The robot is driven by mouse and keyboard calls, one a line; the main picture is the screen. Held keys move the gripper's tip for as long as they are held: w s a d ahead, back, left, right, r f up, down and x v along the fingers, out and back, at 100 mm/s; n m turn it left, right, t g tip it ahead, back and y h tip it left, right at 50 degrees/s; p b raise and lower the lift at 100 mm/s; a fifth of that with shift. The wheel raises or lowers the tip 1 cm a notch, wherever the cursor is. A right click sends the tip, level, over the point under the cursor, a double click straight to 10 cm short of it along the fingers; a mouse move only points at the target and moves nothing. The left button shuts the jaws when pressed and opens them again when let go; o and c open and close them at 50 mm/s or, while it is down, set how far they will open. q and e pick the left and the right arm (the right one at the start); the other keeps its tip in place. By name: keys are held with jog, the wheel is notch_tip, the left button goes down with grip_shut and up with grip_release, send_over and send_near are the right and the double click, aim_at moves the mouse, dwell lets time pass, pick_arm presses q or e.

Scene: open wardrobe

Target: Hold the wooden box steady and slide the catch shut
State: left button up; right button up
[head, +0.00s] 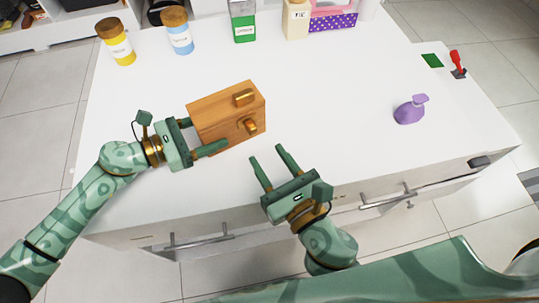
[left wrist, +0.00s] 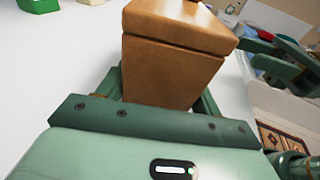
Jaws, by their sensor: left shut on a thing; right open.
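The wooden box (head: 217,118) stands on the white countertop left of centre in the head view. Two brass-coloured catch parts (head: 249,127) show on its right-hand face, one above the other. My left gripper (head: 206,134) is shut on the box from the left, with one finger along its near side and one at its far side. In the left wrist view the box (left wrist: 170,73) sits between the fingers, with a seam below its top. My right gripper (head: 267,167) is open and empty, in front of and to the right of the box, apart from it.
Jars, a green container (head: 243,22) and a carton line the back. A red-handled item (head: 457,63) lies at the far right. The middle right is clear.

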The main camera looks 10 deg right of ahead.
pick_arm(q)
jog(key=o, duration=1.2)
jog(key=shift+c, duration=0.2)
jog(key=shift+r+v, duration=0.2)
jog(key=shift+v, duration=1.85)
jog(key=shift+r+v, duration=0.25)
jog(key=shift+v, duration=1.75)
pick_arm(e)
jog(key=shift+f, duration=0.15)
